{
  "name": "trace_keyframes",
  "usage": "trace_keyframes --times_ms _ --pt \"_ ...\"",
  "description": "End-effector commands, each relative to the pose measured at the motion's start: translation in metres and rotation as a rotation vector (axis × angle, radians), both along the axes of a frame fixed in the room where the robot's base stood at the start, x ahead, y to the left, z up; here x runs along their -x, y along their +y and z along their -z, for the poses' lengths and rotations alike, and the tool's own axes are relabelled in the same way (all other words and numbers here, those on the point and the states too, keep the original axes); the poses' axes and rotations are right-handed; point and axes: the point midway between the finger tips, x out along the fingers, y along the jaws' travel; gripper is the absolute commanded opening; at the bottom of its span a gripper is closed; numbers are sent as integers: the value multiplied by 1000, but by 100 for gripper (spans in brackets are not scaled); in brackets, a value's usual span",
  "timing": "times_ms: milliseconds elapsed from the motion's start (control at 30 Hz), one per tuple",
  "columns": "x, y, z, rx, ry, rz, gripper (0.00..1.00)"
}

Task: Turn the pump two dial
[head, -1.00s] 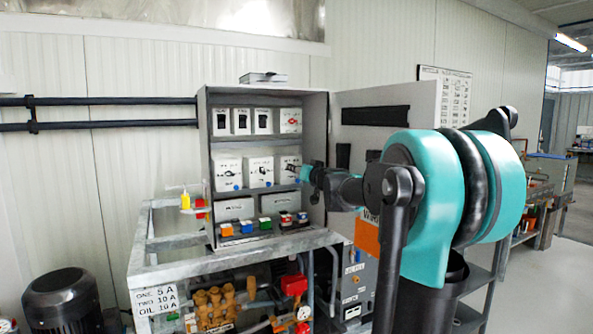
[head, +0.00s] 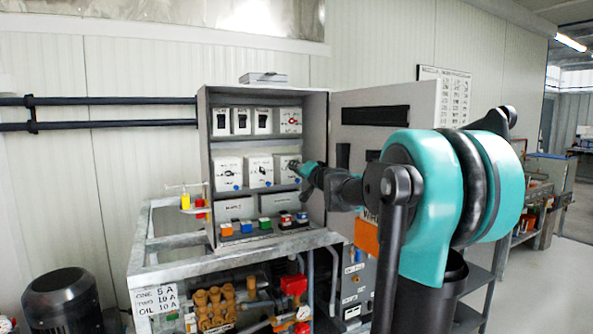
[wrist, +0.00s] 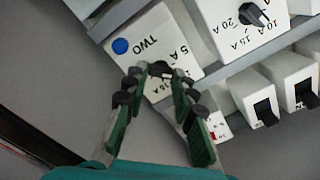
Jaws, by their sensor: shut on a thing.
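The white box marked TWO (wrist: 165,42) carries a blue dot and a 5 A mark, and it looks upside down and tilted in the wrist view. Its small black dial (wrist: 158,69) sits between my fingertips, which partly hide it. My gripper (wrist: 157,77) is shut on this dial. In the head view, my gripper (head: 297,168) reaches the right box of the middle row (head: 283,174) from the right. The dial itself is hidden there behind the fingers.
The open grey cabinet (head: 204,150) holds several other dial and switch boxes. Its open door (head: 377,108) stands close behind my arm. Coloured buttons (head: 265,225) line the lower shelf. In the wrist view, a neighbouring dial box (wrist: 235,27) and black switches (wrist: 266,111) lie close to my gripper.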

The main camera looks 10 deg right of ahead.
Motion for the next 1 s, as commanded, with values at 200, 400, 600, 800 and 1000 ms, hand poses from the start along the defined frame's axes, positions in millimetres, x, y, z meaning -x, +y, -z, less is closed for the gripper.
trace_keyframes --times_ms 200,400,600,800,1000 --pt "0 -1 1 -149 49 1 0" --pt "0 -1 1 -244 79 1 0" --pt "0 -1 1 -296 96 1 0" --pt "0 -1 1 -311 101 1 0" --pt "0 -1 1 -311 101 1 0"
